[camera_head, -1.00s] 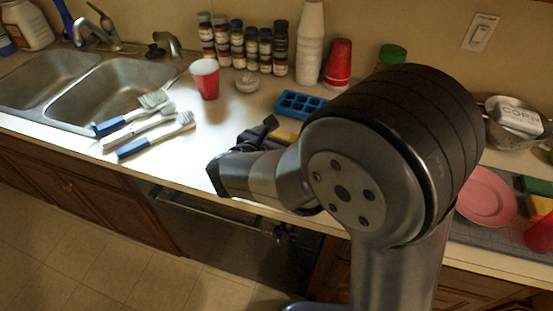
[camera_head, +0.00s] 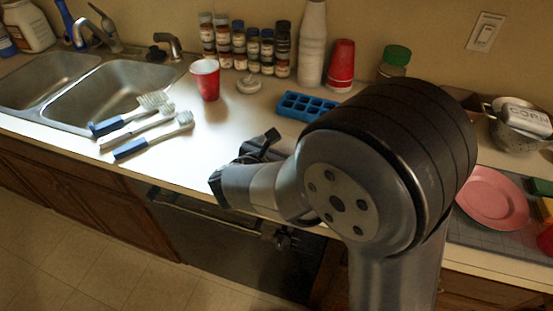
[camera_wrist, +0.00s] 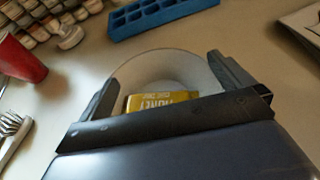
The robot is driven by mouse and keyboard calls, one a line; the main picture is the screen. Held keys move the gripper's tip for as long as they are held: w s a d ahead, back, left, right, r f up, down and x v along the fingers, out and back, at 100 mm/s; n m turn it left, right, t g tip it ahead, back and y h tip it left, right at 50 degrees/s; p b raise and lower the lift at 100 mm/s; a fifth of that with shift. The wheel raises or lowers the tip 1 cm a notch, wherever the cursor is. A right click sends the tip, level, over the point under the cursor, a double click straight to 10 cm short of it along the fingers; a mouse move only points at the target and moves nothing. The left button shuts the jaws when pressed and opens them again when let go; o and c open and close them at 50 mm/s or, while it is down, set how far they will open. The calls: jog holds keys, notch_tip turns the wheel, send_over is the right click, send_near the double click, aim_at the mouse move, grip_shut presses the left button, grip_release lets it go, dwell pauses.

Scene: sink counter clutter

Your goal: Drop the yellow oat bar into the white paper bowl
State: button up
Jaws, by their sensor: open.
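The white paper bowl (camera_wrist: 138,68) is below my gripper in the wrist view, its near side hidden by the gripper body. The yellow oat bar (camera_wrist: 160,101) shows its printed face within the bowl's outline, between my fingers. Its lower part is hidden, and it looks to be lying inside the bowl. My gripper (camera_wrist: 166,72) is open, with one finger on each side of the bar and visible gaps to both. In the head view my gripper (camera_head: 261,147) is over the counter's front part; my arm hides the bowl and bar there.
A blue ice tray (camera_head: 304,106) lies just behind my gripper. A red cup (camera_head: 206,80) and several brushes (camera_head: 150,121) are to the left, near the sink (camera_head: 105,92). Spice jars (camera_head: 253,50) and stacked cups line the wall. A pink plate (camera_head: 492,198) is at right.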

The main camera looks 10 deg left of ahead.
jog(key=shift+s, duration=0.1)
jog(key=v, duration=1)
jog(key=shift+s+r, duration=0.15)
jog(key=shift+s, duration=0.15)
jog(key=shift+w+a, duration=0.1)
jog(key=x, duration=1.1)
notch_tip(320, 180, up, 4)
jog(key=p, duration=0.3)
jog(key=shift+r+p, duration=0.6)
jog(key=shift+p, duration=0.05)
jog(key=shift+f, duration=0.1)
